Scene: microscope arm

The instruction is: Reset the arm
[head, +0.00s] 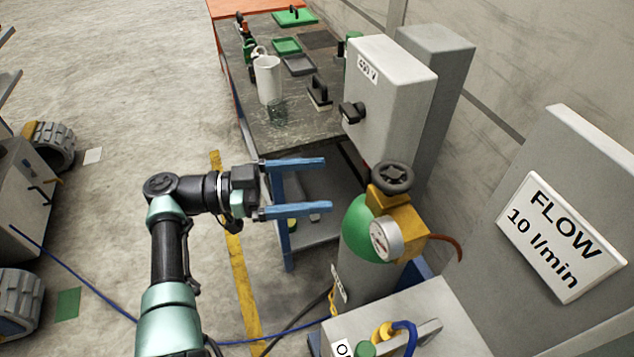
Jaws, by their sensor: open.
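My arm reaches up from the bottom of the head view. My gripper (327,184) is open, its two blue fingers spread apart and pointing right. Nothing is between the fingers. They are left of a gas cylinder (360,235) with a green top, a dark round valve knob (392,177) and a white-faced gauge (386,240). From this view I cannot tell the exact gap between fingertips and cylinder. No microscope can be made out.
A workbench (310,128) behind carries a white mug (267,80), a glass (277,112) and trays. A grey box (390,95) with a black switch stands right of it. A "FLOW 10 l/min" sign (560,237) is at right. Open floor (130,110) lies left.

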